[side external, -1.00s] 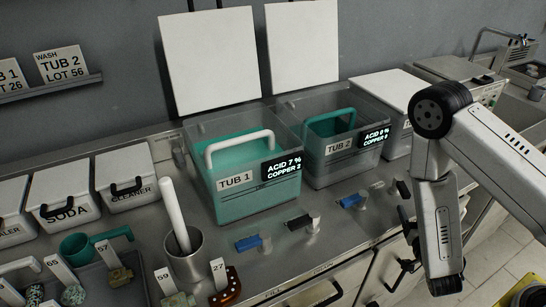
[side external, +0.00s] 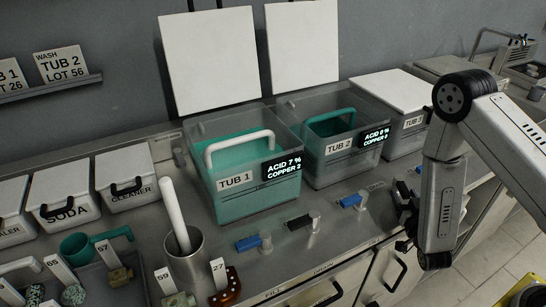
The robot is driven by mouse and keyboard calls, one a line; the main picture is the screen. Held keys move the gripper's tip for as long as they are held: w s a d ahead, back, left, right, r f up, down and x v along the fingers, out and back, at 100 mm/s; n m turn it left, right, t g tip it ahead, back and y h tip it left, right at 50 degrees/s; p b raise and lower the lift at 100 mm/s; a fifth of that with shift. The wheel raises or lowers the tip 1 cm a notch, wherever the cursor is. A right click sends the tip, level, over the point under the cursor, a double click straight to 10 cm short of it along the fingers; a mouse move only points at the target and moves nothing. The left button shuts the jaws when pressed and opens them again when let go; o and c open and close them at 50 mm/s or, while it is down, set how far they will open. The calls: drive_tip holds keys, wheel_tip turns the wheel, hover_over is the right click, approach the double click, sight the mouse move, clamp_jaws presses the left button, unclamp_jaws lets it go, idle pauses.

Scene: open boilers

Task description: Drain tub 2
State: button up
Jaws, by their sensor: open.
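Tub 2 (side external: 330,157) is a clear open tub with its white lid raised behind it. A green basket with a handle (side external: 329,119) sits in it, and its display (side external: 375,138) appears to read acid 8 %, with an unclear copper figure. A blue-handled valve (side external: 352,201) is on the counter in front of it. The dark valve handle to the right is hard to tell from my gripper (side external: 405,211). My gripper is open at the counter's front edge, right of the blue handle. Its fingertips are small and dark, and I cannot tell whether they touch the handle.
Tub 1 (side external: 240,204), holding green liquid, stands left, with blue (side external: 248,244) and black (side external: 299,222) valve handles in front. Tub 3 (side external: 404,132) stands right, with its white lid down. A steel cup (side external: 186,262) and tagged pieces are front left.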

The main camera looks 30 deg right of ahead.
drive_tip(key=shift+x, duration=0.8)
clamp_jaws()
drive_tip(key=shift+w+a+m+g+h, duration=0.1)
drive_tip(key=shift+m+g+h, duration=0.25)
drive_tip(key=shift+h, duration=0.15)
drive_tip(key=shift+w+a+m+g+h, duration=0.1)
drive_tip(key=shift+m+g+h, duration=0.2)
drive_tip(key=shift+h, duration=0.2)
drive_tip(key=shift+s, duration=0.1)
unclamp_jaws()
drive_tip(key=shift+s+a, duration=0.1)
drive_tip(key=v, duration=0.7)
drive_tip(key=shift+s, duration=0.3)
